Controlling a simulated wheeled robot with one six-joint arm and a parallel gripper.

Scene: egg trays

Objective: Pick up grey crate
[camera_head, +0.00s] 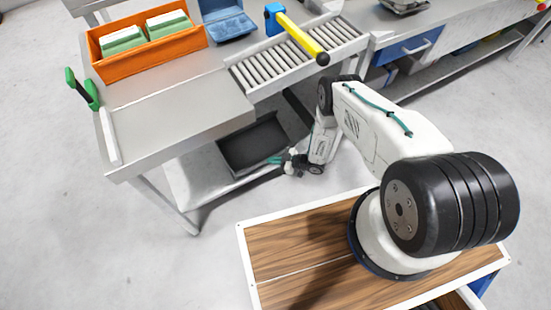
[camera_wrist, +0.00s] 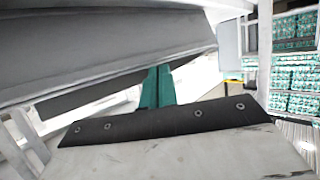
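The grey crate (camera_head: 238,166) is a dark, open, shallow box on the lower shelf under the metal table in the head view. It looks empty. My gripper (camera_head: 277,160), with teal fingers, is at the crate's right front edge, low beside the shelf. In the wrist view the teal fingers (camera_wrist: 157,88) stand close together, their tips at a grey edge. A broad grey surface and a dark strip lie around them; I cannot tell which part is the crate. Whether the fingers hold the rim is not clear.
The metal table (camera_head: 180,115) stands above the crate, with a roller conveyor (camera_head: 297,62) at its right. An orange bin (camera_head: 150,62) with green-and-white cartons sits on top. Shelves of teal egg trays (camera_wrist: 292,75) show at the right in the wrist view. Open floor lies left.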

